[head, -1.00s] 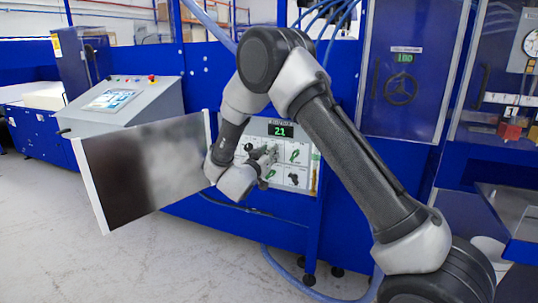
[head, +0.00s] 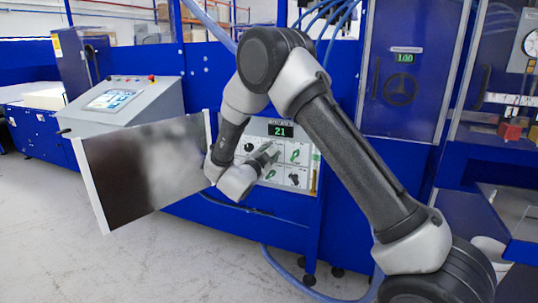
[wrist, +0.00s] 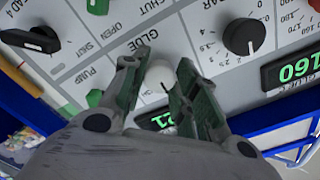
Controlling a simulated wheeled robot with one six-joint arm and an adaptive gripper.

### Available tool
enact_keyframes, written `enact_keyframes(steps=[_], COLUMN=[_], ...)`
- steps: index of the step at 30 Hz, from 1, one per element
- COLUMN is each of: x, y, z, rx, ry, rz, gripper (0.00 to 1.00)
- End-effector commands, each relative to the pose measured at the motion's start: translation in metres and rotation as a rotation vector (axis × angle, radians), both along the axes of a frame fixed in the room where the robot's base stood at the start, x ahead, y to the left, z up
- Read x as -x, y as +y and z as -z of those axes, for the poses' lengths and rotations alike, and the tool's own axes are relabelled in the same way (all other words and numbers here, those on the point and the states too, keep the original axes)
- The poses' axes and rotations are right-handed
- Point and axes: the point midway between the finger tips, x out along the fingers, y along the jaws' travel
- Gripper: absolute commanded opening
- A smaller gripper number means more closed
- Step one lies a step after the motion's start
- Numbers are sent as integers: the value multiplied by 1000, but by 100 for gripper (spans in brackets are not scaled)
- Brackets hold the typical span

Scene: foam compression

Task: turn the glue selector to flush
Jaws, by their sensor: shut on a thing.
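The glue selector (wrist: 161,74) is a pale round knob beside the printed word GLUE on a light grey panel, in the wrist view. My gripper (wrist: 158,80) has one green-padded finger on each side of the knob and is shut on it. The fingers hide parts of the knob's sides, and its setting is hard to read. In the head view my gripper (head: 268,156) is at the control panel (head: 306,133), under a green display (head: 280,131) reading 21. The selector itself is hidden there.
Near the gripper in the wrist view are a black dial (wrist: 243,37), a black lever knob (wrist: 32,40) and a green knob (wrist: 97,5). A dark panel with pale edges (head: 145,165) stands left of my wrist in the head view.

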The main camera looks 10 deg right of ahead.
Motion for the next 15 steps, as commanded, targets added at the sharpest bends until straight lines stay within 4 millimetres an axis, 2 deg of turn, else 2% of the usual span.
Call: enact_keyframes(steps=[15], x=[0], y=[0], z=[0], rx=[-396], ry=[-285], rz=[1], gripper=[6])
